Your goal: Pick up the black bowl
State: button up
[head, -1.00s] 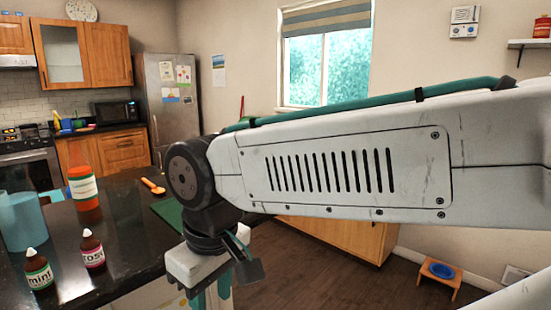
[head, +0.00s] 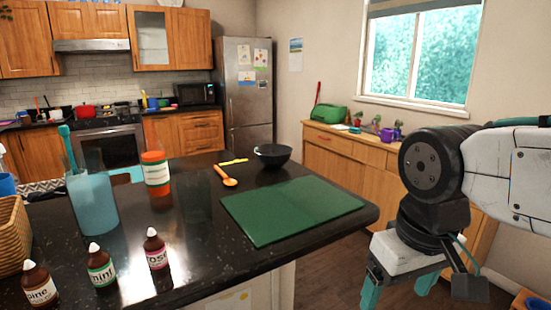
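The black bowl (head: 272,157) stands upright on the dark counter, behind the green cutting board and right of an orange spoon. Its rim faces up, and something thin and light shows at its edge. My gripper (head: 396,298) hangs at the lower right, off the counter's right end, pointing down. Its two teal fingers are spread apart with nothing seen between them; their tips run near the bottom edge of the picture. The gripper is well apart from the bowl, nearer to me and to the right.
A green board (head: 292,210) lies flat on the counter (head: 200,215). A wooden sideboard (head: 345,157) is behind. Floor shows right of the counter.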

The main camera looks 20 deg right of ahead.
aim_at(273, 156)
jog(key=u, duration=0.7)
jog(key=i, duration=0.55)
jog(key=u, duration=0.25)
